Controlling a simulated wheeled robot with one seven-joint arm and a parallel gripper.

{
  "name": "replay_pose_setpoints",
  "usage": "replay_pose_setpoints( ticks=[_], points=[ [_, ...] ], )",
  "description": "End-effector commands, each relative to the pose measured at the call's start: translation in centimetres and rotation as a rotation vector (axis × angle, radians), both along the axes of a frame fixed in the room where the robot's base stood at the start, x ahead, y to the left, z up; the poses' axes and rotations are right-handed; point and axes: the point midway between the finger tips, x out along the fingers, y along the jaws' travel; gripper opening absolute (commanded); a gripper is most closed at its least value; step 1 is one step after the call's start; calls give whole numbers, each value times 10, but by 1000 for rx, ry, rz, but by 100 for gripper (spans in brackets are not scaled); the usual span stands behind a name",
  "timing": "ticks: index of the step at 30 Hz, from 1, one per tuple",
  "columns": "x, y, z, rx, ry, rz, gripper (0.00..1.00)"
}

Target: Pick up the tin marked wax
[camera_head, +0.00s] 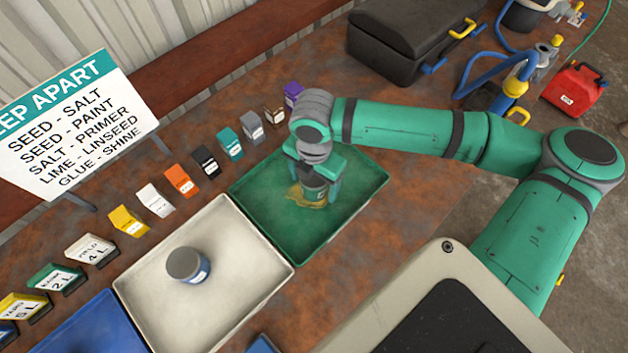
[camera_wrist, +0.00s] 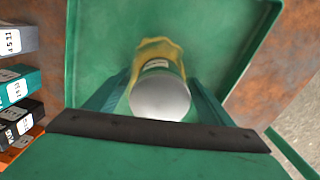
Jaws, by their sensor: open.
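A tin (camera_head: 314,191) with a green side stands in the green tray, on a yellow patch. In the wrist view the tin (camera_wrist: 160,97) shows a pale round lid and part of a white label that I cannot read. My gripper (camera_head: 316,184) is over this tin, open, with one finger on each side of it. In the wrist view the fingers of my gripper (camera_wrist: 157,100) flank the tin; whether they touch it I cannot tell. A second tin (camera_head: 188,266), grey-lidded with a blue and white side, stands in the white tray. I cannot read which is marked wax.
The green tray (camera_head: 262,222) has raised walls around the tin. The white tray (camera_head: 232,308) and a blue tray (camera_head: 92,330) lie to its left. Several small labelled blocks, such as the orange one (camera_head: 181,181), line the back. A sign (camera_head: 75,125) stands behind; a black case (camera_head: 405,40) is at back right.

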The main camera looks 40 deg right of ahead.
Motion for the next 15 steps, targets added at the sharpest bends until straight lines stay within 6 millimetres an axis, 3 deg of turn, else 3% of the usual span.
replay_pose_setpoints(
  ticks=[4, 9, 11, 15],
  points=[
    [0, 0, 0, 0, 0, 0, 75],
    [0, 0, 0, 0, 0, 0, 35],
    [0, 0, 0, 0, 0, 0, 24],
    [0, 0, 0, 0, 0, 0, 24]
  ],
)
